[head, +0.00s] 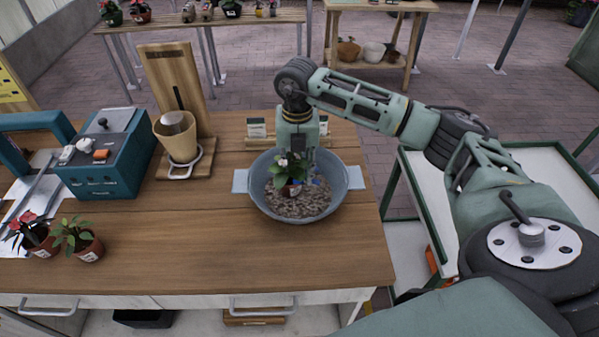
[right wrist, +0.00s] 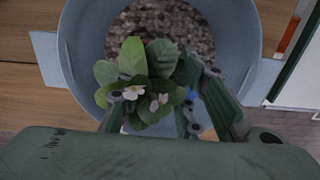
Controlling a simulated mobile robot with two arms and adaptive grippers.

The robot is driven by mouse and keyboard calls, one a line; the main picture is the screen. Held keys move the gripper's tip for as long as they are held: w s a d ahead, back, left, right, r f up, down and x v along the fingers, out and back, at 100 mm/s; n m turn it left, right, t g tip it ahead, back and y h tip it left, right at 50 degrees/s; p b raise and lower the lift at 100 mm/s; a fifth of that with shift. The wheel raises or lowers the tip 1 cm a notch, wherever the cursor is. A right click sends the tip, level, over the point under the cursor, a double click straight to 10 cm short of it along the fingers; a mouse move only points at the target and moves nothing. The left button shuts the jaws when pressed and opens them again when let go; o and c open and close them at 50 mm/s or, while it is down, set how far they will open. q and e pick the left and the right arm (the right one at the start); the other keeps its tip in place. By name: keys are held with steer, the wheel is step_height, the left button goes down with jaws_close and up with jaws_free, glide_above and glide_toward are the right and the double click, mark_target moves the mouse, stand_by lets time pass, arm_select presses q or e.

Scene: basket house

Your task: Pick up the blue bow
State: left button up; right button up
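A small bright blue patch, which may be the blue bow (head: 316,181), shows in the grey-blue basin (head: 258,192) just right of a potted plant (head: 291,171) with green leaves and pale flowers. Blue also peeks out beside the fingers in the right wrist view (right wrist: 193,95), mostly hidden, so its shape is unclear. My right gripper (head: 298,158) points down into the basin over the plant. In the right wrist view, its green fingers are spread, with the leaves (right wrist: 142,65) between or just beyond them. I see no blue thing held. My left gripper is out of view.
The basin holds brown pebbles (head: 300,205) and stands on a wooden table (head: 200,240). A teal machine (head: 105,155), a wooden stand with a cup (head: 178,136) and two potted plants (head: 80,238) are at left. The table's front middle is clear.

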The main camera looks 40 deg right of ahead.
mark_target(299, 169)
steer(key=c, duration=0.4)
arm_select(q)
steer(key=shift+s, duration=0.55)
arm_select(e)
steer(key=shift+o, duration=0.2)
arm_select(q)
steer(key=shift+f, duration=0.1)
arm_select(e)
steer(key=shift+r, duration=0.1)
